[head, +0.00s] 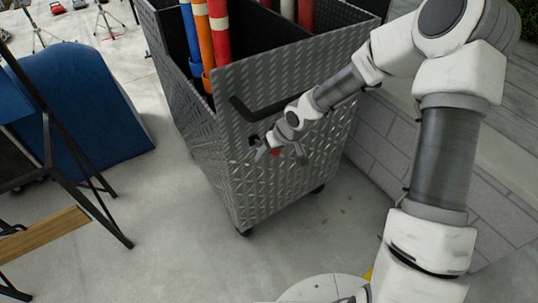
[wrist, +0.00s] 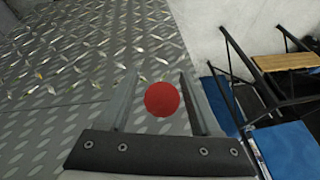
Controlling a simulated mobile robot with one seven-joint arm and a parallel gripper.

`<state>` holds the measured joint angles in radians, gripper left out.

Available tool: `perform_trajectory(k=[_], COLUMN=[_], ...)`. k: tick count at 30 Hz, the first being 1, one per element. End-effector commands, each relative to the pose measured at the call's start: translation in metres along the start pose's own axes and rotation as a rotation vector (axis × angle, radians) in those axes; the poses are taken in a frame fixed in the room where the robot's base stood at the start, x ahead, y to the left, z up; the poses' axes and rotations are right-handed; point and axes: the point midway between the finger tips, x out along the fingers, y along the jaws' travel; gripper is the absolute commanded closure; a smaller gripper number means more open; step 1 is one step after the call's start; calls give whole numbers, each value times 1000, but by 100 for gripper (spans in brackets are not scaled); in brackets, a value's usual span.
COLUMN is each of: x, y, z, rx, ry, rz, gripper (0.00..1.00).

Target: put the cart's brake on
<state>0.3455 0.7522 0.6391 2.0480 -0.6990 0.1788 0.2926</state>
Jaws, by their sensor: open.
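The cart (head: 235,185) is a tall grey diamond-plate box, and its near face is toward me. A round red knob (wrist: 161,99) shows in the wrist view, between my gripper's two fingers in the picture. It is also a small red spot in the head view (head: 275,152), at the cart's near face. No lever or stem is visible behind the knob. My gripper (wrist: 158,80) is open, with a gap on each side of the knob. In the head view my gripper (head: 280,154) is close to the cart's face, below the black handle bar (head: 242,108).
Blue, orange and red tubes (head: 204,40) stand in the cart. A low block wall (head: 375,135) runs along the right. The concrete floor in front is clear.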

Motion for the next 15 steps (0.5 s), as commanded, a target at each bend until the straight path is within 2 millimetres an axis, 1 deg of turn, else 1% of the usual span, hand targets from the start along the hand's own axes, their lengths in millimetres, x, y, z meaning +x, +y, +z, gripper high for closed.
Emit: perform_trajectory(k=[8, 9, 11, 15], x=[1, 1, 1, 1], y=[0, 0, 0, 0], z=[0, 0, 0, 0], rx=[-1, -1, -1, -1], ry=[0, 0, 0, 0], rz=[0, 0, 0, 0], gripper=[36, 43, 54, 79])
